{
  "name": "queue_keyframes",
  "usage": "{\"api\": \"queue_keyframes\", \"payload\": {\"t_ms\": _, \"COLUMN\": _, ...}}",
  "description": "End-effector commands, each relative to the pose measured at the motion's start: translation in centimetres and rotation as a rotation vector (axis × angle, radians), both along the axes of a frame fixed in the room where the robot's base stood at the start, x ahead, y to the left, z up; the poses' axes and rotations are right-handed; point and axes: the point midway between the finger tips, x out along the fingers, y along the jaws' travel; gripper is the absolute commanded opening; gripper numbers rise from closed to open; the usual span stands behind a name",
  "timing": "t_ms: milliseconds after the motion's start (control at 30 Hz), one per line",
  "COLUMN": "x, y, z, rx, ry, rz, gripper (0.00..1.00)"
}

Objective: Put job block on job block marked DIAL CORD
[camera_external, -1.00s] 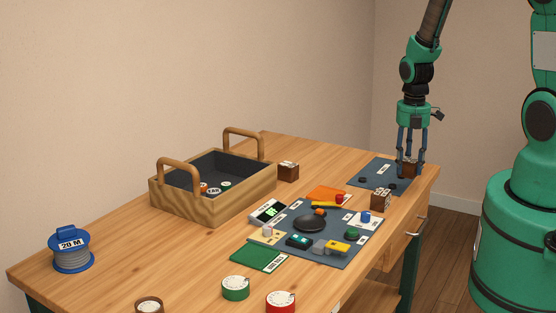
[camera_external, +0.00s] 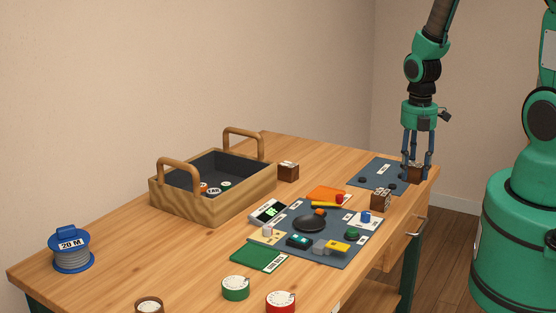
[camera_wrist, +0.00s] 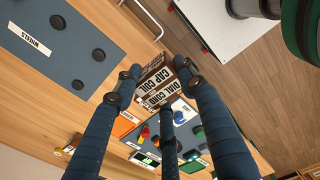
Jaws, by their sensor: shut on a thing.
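My gripper (camera_external: 415,167) is shut on a small dark brown block (camera_external: 415,174) near the right edge of the table. I cannot tell how high it is above the top. Another brown block (camera_external: 381,200) with white lettering, too small to read here, stands to the left and nearer the camera. A third brown block (camera_external: 288,171) stands beside the tray. In the wrist view, brown block faces (camera_wrist: 157,84) with CAP COIL and DIAL CORD labels show between the fingers of my gripper (camera_wrist: 158,70). I cannot tell which label belongs to which block.
A dark mat marked WHEELS (camera_wrist: 75,45) with several black discs lies beside my gripper. A wooden tray (camera_external: 172,205) with tall handles stands left. A crowded blue-grey mat (camera_external: 345,255) lies in the middle. A blue reel (camera_external: 72,252) stands front left.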

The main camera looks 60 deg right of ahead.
Motion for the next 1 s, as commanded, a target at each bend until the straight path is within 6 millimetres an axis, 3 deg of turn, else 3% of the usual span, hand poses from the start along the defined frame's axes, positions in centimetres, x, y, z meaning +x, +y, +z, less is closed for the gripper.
{"api": "queue_keyframes", "payload": {"t_ms": 200, "x": -3.4, "y": 4.9, "z": 1.3, "rx": 0.000, "ry": -0.001, "rz": 0.045, "gripper": 0.13}}
{"api": "queue_keyframes", "payload": {"t_ms": 400, "x": -6.1, "y": 7.9, "z": 1.9, "rx": -0.001, "ry": -0.001, "rz": 0.074, "gripper": 0.13}}
{"api": "queue_keyframes", "payload": {"t_ms": 633, "x": -7.6, "y": 9.2, "z": 2.1, "rx": 0.000, "ry": 0.000, "rz": 0.087, "gripper": 0.13}}
{"api": "queue_keyframes", "payload": {"t_ms": 1000, "x": -7.7, "y": 9.3, "z": 2.1, "rx": 0.000, "ry": 0.001, "rz": 0.087, "gripper": 0.13}}
